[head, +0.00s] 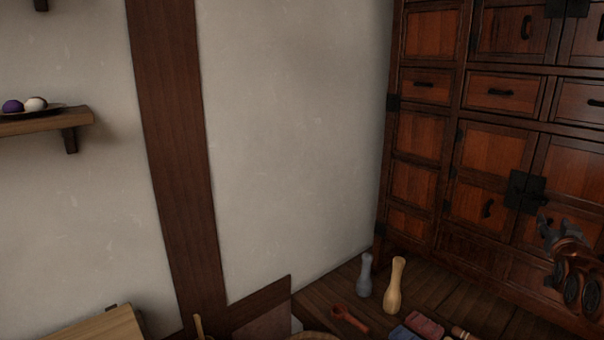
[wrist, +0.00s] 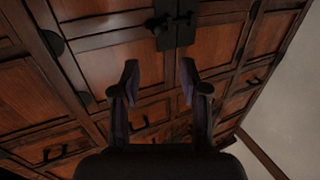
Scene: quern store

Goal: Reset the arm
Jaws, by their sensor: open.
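My gripper (wrist: 160,85) is open and empty in the wrist view, its two fingers apart with the dark wooden cabinet (wrist: 85,75) behind them. In the head view part of my arm's end shows at the right edge, in front of the same cabinet (head: 418,136); the fingertips cannot be made out clearly there. Nothing is seen between the fingers.
A grey vase-like piece (head: 365,275) and a pale yellow one (head: 395,285) stand on the wooden surface below the cabinet. A red-brown spoon (head: 349,318) lies beside them. A wall shelf (head: 45,123) at left carries a plate with small round items.

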